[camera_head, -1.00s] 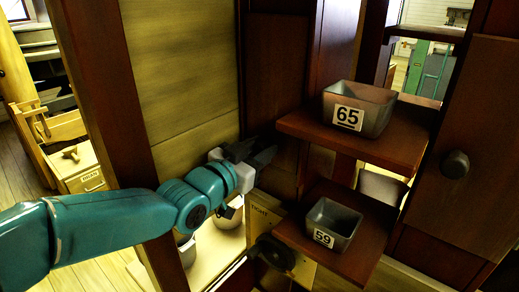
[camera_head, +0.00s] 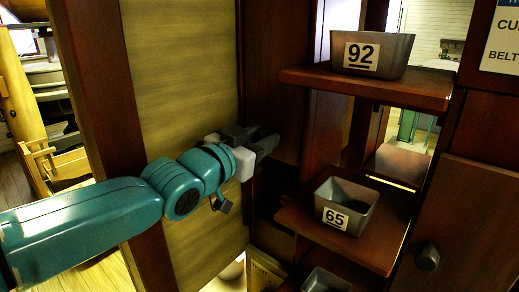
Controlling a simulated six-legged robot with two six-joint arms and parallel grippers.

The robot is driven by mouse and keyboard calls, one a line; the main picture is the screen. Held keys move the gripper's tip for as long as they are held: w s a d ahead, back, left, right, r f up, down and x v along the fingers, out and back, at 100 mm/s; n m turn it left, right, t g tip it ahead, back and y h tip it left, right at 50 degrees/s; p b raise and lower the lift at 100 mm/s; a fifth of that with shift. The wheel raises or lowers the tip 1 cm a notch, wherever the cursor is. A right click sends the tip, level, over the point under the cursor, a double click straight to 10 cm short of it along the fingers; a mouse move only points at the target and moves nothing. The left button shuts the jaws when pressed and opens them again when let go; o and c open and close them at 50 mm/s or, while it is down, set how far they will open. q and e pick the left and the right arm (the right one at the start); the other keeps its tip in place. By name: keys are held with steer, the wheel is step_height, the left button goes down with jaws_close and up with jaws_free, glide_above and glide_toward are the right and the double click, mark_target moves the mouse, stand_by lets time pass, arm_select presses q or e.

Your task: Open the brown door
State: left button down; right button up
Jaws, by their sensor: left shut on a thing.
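My left gripper (camera_head: 262,142) reaches in from the left, across a yellowish panel in a dark brown frame. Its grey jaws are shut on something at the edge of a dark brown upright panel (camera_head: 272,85). What lies between the jaws is too dark to make out. This dark panel may be part of the brown door, but I cannot tell. Another brown door-like panel (camera_head: 470,215) with a round dark knob (camera_head: 428,257) stands at the lower right, apart from the gripper. It looks closed. My right gripper is not in view.
Brown shelves (camera_head: 415,92) jut out right of the gripper. They carry grey bins marked 92 (camera_head: 385,52) and 65 (camera_head: 347,205), and another bin (camera_head: 325,282) sits at the bottom edge. A thick brown post (camera_head: 95,85) stands left. A sign (camera_head: 503,40) hangs upper right.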

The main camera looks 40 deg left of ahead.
arm_select(q)
steer(key=shift+r+p, duration=0.55)
steer(key=shift+r, duration=0.9)
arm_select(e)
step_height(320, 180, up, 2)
arm_select(q)
steer(key=c, duration=1)
jaws_free()
steer(key=shift+c, duration=0.2)
steer(key=shift+o, duration=1.4)
steer(key=shift+w+f, duration=0.2)
steer(key=s+p, duration=0.2)
steer(key=s, duration=0.5)
steer(key=shift+s+a, duration=0.15)
steer(key=shift+s, duration=0.1)
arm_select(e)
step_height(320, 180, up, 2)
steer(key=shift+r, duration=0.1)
